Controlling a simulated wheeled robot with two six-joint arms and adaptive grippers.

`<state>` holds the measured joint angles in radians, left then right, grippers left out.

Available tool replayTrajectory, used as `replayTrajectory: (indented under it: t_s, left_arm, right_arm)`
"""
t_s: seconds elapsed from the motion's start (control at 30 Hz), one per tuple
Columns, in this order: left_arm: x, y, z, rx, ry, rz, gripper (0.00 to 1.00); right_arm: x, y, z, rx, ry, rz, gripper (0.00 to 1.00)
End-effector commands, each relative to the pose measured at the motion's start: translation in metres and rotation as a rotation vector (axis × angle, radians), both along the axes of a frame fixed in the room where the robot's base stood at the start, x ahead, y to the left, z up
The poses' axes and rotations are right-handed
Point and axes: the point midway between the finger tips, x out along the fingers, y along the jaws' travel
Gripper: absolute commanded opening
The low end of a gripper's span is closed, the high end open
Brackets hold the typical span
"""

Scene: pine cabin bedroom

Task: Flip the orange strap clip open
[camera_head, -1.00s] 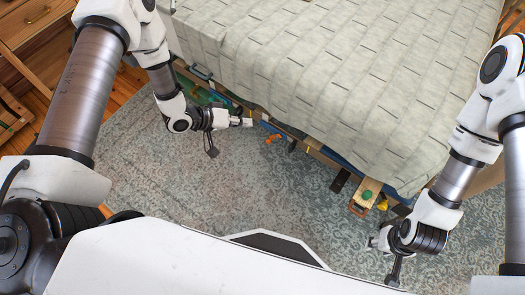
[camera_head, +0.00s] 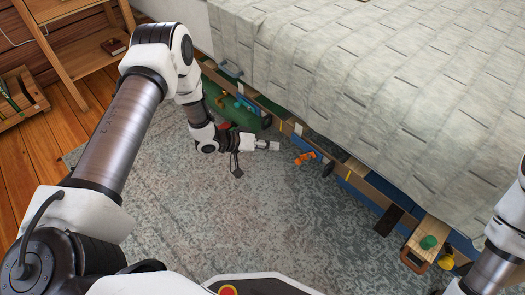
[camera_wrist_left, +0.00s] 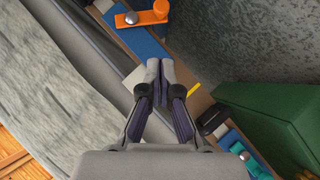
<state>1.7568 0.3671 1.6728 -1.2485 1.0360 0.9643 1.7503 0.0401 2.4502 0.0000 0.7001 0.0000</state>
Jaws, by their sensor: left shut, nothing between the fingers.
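The orange strap clip (camera_head: 304,158) sits on the front of the wooden drawer unit under the bed. In the left wrist view the orange clip (camera_wrist_left: 142,18) lies on a blue panel (camera_wrist_left: 138,40), with a round metal knob at its left end. My left gripper (camera_head: 274,146) is shut and empty, a short way left of the clip in the head view. In the left wrist view its closed fingertips (camera_wrist_left: 160,66) point toward the clip, with a gap between them. My right gripper is out of view; only part of my right arm shows at the right edge.
A green knob (camera_head: 428,242) and yellow piece (camera_head: 447,257) are at right. The bed cover (camera_head: 370,75) overhangs; the rug (camera_head: 285,215) is clear.

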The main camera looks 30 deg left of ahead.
Motion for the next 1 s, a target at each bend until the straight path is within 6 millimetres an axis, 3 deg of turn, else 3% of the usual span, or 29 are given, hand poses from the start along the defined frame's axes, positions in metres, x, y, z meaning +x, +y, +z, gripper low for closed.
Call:
replayTrajectory:
  t_s: [0.03, 0.17, 0.37, 0.77, 0.9, 1.0]
  left_arm:
    - [0.006, -0.008, -0.012, 0.002, -0.002, -0.004, 0.0]
    - [0.023, -0.028, -0.024, 0.001, -0.001, -0.004, 0.0]
    - [0.019, -0.05, -0.044, -0.001, 0.001, -0.001, 0.0]
    - [0.018, -0.055, -0.045, -0.001, 0.0, 0.001, 0.0]
    - [0.016, -0.061, -0.056, -0.066, 0.024, 0.0, 0.0]
    - [0.014, -0.067, -0.058, -0.102, 0.039, -0.001, 0.0]
  right_arm:
    - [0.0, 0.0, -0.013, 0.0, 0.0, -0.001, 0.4]
    - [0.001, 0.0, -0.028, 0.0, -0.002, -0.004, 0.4]
    - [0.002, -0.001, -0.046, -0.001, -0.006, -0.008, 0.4]
    - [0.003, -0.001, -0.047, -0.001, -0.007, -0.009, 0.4]
    - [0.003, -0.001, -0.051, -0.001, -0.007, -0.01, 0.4]
    - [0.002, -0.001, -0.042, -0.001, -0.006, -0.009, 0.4]
